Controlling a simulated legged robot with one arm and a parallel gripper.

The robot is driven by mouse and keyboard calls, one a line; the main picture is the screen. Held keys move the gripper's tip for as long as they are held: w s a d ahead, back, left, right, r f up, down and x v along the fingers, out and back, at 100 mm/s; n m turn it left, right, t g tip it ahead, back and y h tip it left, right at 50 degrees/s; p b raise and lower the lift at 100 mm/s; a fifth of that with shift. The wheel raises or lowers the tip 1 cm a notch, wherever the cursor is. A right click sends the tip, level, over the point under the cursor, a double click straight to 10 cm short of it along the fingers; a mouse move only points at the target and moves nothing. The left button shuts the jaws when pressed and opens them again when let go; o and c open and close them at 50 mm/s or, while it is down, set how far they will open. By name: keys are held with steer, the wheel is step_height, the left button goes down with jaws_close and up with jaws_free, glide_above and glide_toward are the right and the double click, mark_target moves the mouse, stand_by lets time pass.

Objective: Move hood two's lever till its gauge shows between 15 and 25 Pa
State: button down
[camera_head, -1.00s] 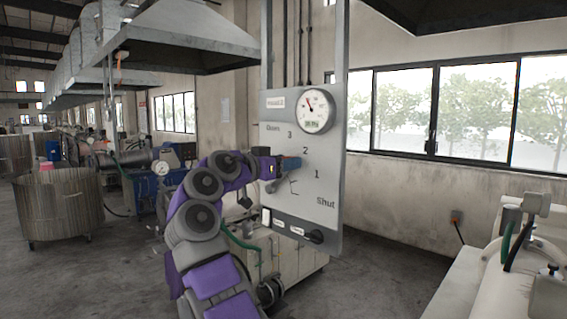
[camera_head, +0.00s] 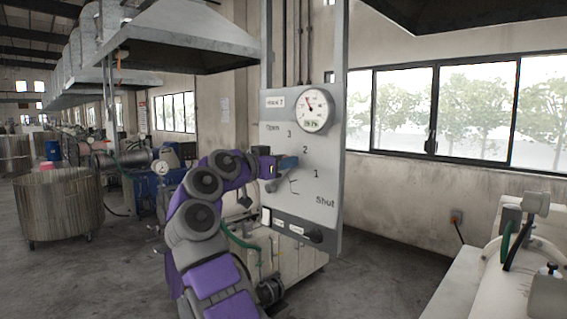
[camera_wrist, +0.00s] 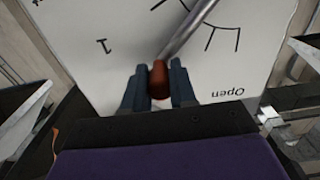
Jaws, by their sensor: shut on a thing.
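The grey panel labelled for hood two (camera_head: 272,117) stands upright, marked Open, 3, 2, 1 and Shut along an arc. Its round white gauge (camera_head: 314,110) sits at the top right of the panel, with a red needle pointing up and slightly left; the readout below is too small to read surely. The lever (camera_wrist: 188,30) is a metal rod with a reddish-brown knob (camera_wrist: 159,80). My gripper (camera_wrist: 159,88) is shut on that knob, one blue-grey finger at each side. In the head view my gripper (camera_head: 287,163) is near the panel's middle, left of the 2, and partly hides the lever.
A ribbed drum (camera_head: 60,208) stands on the left floor, and white machinery (camera_head: 500,260) fills the right foreground.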

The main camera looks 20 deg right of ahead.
steer(key=f+b, duration=0.1)
steer(key=s+f+m+b, duration=0.1)
steer(key=f+m+b, duration=0.1)
steer(key=shift+s+d+f+b, duration=0.15)
steer(key=shift+s+d+b, duration=0.1)
steer(key=shift+s+b, duration=0.1)
steer(key=shift+s+d+f+m+b, duration=0.1)
steer(key=shift+s+f+m+b, duration=0.15)
steer(key=shift+f+m+b, duration=0.25)
steer(key=shift+s+d+f+m+b, duration=0.15)
steer(key=shift+s+f+m, duration=0.1)
steer(key=shift+m, duration=0.45)
steer(key=c, duration=1.3)
jaws_free()
steer(key=shift+r, duration=0.1)
steer(key=shift+o, duration=1.3)
steer(key=shift+w, duration=0.15)
steer(key=shift+o, duration=0.7)
steer(key=shift+a, duration=0.15)
steer(key=b+v, duration=0.1)
steer(key=v, duration=1.6)
steer(key=shift+a+b, duration=0.2)
steer(key=shift+b, duration=0.15)
